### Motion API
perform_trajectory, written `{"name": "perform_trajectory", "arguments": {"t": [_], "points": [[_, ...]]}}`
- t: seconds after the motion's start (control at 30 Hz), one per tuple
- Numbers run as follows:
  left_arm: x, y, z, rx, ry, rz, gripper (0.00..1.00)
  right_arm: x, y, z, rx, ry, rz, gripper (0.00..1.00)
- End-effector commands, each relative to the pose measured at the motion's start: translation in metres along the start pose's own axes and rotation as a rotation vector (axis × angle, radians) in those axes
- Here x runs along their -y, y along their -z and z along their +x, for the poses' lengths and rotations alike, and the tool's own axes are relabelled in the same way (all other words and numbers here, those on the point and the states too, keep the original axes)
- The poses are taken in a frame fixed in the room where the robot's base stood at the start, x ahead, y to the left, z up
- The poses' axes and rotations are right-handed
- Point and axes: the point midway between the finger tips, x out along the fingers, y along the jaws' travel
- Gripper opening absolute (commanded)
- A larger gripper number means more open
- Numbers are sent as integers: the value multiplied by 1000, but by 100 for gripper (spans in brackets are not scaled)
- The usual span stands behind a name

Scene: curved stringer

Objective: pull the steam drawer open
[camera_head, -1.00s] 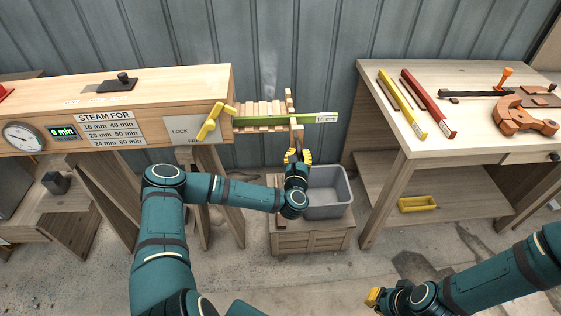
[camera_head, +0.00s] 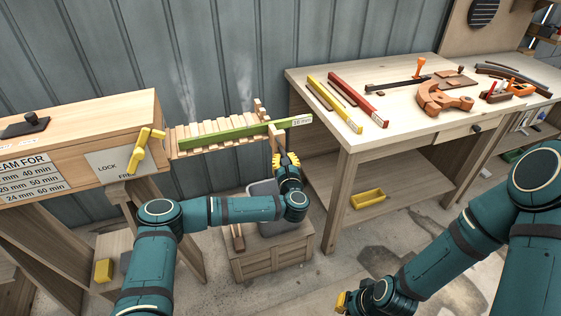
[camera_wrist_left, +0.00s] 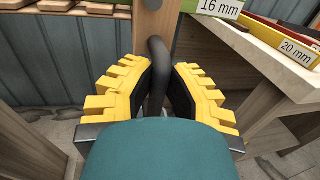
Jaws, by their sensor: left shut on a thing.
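The steam drawer (camera_head: 185,146) is a slatted wooden rack that sticks out of the right end of the wooden steam box (camera_head: 95,118). A green strip (camera_head: 222,133) marked 16 mm lies along it. My left gripper (camera_head: 288,160) is at the drawer's outer end. In the left wrist view its yellow jaws (camera_wrist_left: 158,85) are shut on the dark handle (camera_wrist_left: 157,55) of the drawer's wooden front (camera_wrist_left: 160,20). A yellow lever (camera_head: 143,152) sits on the LOCK plate of the box. My right gripper (camera_head: 344,301) is low in the picture, away from the drawer; its jaw gap is unclear.
A grey bin (camera_head: 275,228) on a wooden crate (camera_head: 262,262) is below the drawer. Steam rises behind the drawer.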

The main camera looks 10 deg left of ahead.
Motion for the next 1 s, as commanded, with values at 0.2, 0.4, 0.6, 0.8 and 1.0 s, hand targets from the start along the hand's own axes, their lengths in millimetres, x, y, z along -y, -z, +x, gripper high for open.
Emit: {"name": "perform_trajectory", "arguments": {"t": [0.2,0.4,0.6,0.8,1.0], "points": [[0,-1,0,1,0,-1,0,0,0,0,0,0,0,0],[0,0,0,1,0,-1,46,0,0,0,0,0,0,0],[0,0,0,0,0,0,46,0,0,0,0,0,0,0],[0,0,-17,-1,3,0,46,0,0,0,0,0,0,0],[0,0,-57,-1,4,-2,46,0,0,0,0,0,0,0]]}}
